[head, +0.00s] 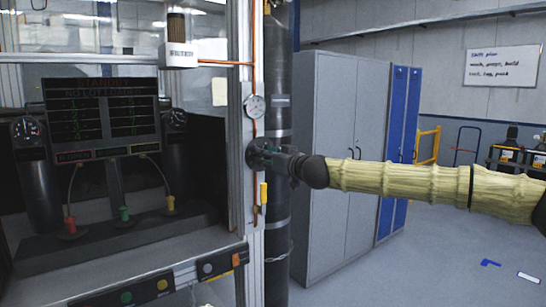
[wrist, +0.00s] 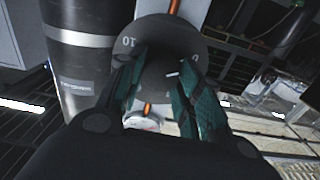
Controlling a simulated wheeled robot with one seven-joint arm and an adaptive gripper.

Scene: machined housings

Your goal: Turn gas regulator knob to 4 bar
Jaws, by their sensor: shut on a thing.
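The gas regulator knob shows in the wrist view as a dark round dial (wrist: 155,62) with a "10" and other pale marks. My gripper (wrist: 158,92) is shut on it, one dark green finger on each side. In the head view my gripper (head: 280,161) meets the regulator at the narrow panel right of the cabinet, and hides most of the knob. A round white gauge (head: 255,106) sits on the panel above it; its reading is too small to tell. Which mark the knob stands at cannot be told.
A dark gas cylinder (head: 279,80) stands just behind the panel; it also fills the left of the wrist view (wrist: 80,62). An orange pipe (head: 225,63) runs to the panel. Grey lockers (head: 335,150) stand behind my arm. The floor at right is mostly free.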

